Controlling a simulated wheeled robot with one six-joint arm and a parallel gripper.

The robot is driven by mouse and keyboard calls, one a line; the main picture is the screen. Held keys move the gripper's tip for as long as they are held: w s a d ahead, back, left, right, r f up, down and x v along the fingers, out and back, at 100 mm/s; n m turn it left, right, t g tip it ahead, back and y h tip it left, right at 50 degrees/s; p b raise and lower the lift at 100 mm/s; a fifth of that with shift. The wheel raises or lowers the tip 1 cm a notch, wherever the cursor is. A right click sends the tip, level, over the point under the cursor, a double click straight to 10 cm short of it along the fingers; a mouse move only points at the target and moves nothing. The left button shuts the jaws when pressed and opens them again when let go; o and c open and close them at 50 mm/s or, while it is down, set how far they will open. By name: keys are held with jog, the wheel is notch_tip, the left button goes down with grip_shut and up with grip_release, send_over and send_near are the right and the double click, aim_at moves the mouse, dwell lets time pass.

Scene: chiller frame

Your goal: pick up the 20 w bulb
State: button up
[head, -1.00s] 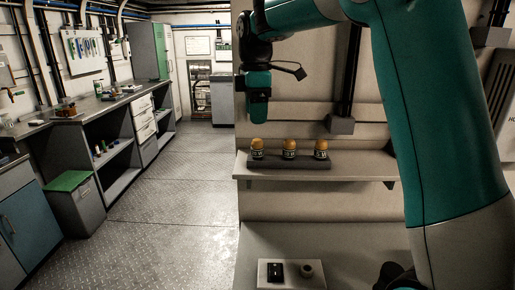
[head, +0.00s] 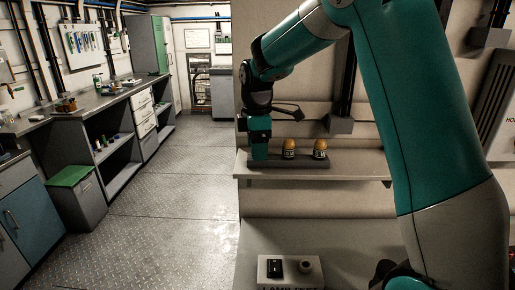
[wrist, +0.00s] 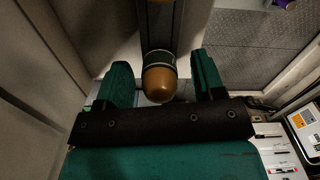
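Two amber-domed bulbs with dark label bands show in the head view, a middle bulb (head: 289,149) and a right bulb (head: 320,149), upright in a dark holder strip (head: 305,164) on a wall shelf. Their wattage labels are too small to read. My gripper (head: 260,152) points down at the strip's left end and hides the left bulb there. In the wrist view, one amber bulb (wrist: 160,83) lies between my open fingers (wrist: 163,77), with a gap visible on both sides. I cannot tell which bulb is the 20 W one.
The shelf (head: 350,172) juts from the wall. Below it, a pale lamp test box (head: 290,285) with a dark switch and a round socket (head: 306,265) sits on a grey surface. A dark conduit and box (head: 340,125) run above the shelf's right part. The aisle at left is clear.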

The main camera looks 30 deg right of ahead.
jog(key=c, duration=0.9)
